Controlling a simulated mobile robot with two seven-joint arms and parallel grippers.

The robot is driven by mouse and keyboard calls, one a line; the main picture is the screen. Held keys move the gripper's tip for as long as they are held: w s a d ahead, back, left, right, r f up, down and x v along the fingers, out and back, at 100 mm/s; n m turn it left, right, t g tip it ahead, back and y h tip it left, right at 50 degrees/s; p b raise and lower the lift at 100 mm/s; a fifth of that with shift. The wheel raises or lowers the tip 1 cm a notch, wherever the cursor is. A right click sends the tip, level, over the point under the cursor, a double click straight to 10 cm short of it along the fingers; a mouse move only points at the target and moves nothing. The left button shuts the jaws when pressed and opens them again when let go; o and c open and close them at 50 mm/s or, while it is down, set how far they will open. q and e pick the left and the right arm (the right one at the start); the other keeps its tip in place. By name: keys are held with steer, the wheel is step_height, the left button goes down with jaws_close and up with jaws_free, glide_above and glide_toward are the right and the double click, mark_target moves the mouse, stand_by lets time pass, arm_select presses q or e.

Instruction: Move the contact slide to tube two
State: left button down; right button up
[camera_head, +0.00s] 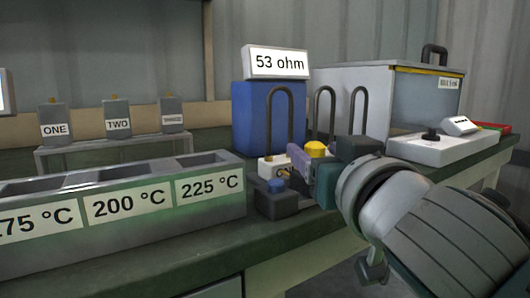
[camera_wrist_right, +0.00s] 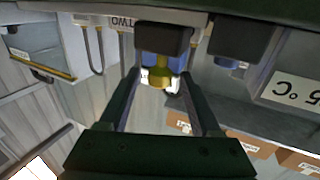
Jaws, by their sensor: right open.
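My right gripper (camera_head: 313,172) reaches in from the right over the front of the heating element bench. Its fingers are open. In the wrist view the two dark fingers (camera_wrist_right: 162,80) stand on either side of a yellow-topped piece (camera_wrist_right: 160,78), which appears to be the contact slide. Its yellow knob (camera_head: 316,148) shows just behind the fingers in the head view; its lower part is hidden. I cannot tell whether the fingers touch it. Three dark U-shaped tubes (camera_head: 325,112) rise behind. A TWO label (camera_wrist_right: 123,22) shows in the wrist view. My left gripper is not in view.
A dark block with a blue knob (camera_head: 276,186) stands in front, close to my right gripper. A long trough (camera_head: 125,235) with temperature labels lies to the left. A blue box with a 53 ohm display (camera_head: 277,64) stands behind; a grey box (camera_head: 425,95) stands right.

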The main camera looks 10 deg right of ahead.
steer(key=shift+w, duration=0.9)
steer(key=shift+c, duration=0.2)
jaws_close()
steer(key=shift+d, duration=0.1)
stand_by(0.6)
